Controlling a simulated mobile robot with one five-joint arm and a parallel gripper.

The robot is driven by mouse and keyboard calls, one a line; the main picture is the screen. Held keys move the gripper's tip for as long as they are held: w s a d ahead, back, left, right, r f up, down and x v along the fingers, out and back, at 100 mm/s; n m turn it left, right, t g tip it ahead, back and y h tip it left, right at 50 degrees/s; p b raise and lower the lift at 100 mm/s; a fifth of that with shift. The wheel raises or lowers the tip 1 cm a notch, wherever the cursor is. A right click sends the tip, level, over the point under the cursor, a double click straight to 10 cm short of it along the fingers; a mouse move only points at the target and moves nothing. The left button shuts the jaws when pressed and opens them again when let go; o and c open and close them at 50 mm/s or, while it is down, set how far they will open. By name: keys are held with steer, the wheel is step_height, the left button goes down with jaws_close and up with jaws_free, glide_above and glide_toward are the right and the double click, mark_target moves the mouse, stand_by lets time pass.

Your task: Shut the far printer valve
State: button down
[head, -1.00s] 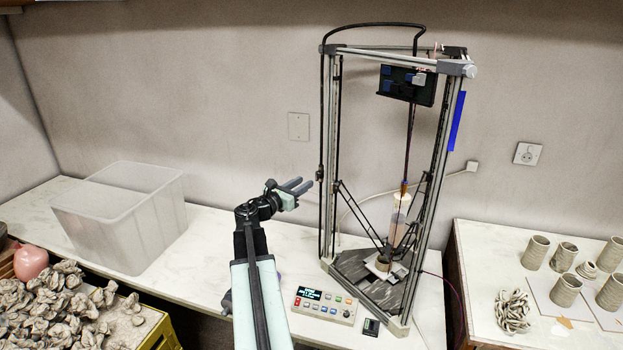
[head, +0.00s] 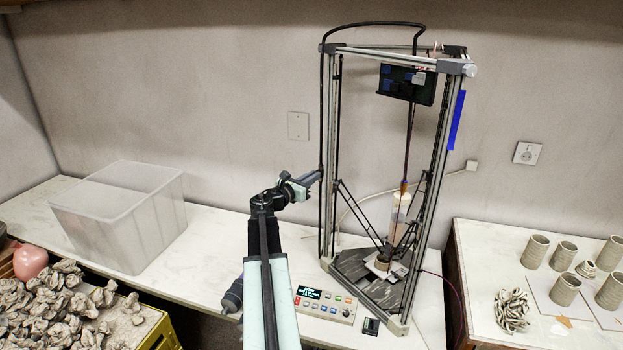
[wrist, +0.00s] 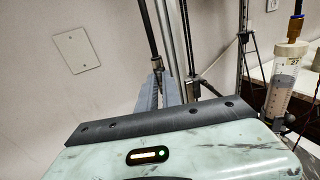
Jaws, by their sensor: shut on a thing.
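The delta clay printer (head: 341,255) stands on the white bench, with its tall frame upright. A dark line runs down beside its left post, and a small dark fitting that looks like the valve (wrist: 157,64) sits on this line. My gripper (head: 314,178) is at the left post, at about mid-height. In the wrist view its grey fingers (wrist: 161,88) are closed around the lower part of the fitting. The fingers hide part of it, so I cannot tell which way its handle is turned.
The clay syringe (wrist: 289,75) hangs inside the frame, to the right of my gripper. A control box (head: 323,304) is on the bench in front. A clear plastic bin (head: 120,225) stands at the left. Clay cups (head: 535,252) stand on the right table. The wall behind has a blank plate (head: 298,126).

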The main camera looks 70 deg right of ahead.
steer(key=shift+s+f+m, duration=0.1)
steer(key=shift+s+m, duration=0.05)
steer(key=shift+m, duration=4.25)
steer(key=shift+s+f+m, duration=0.1)
steer(key=shift+s+m, duration=0.05)
steer(key=shift+m, duration=4.25)
steer(key=c, duration=1.5)
jaws_free()
steer(key=shift+b, duration=0.3)
steer(key=shift+c, duration=0.2)
steer(key=shift+f, duration=0.1)
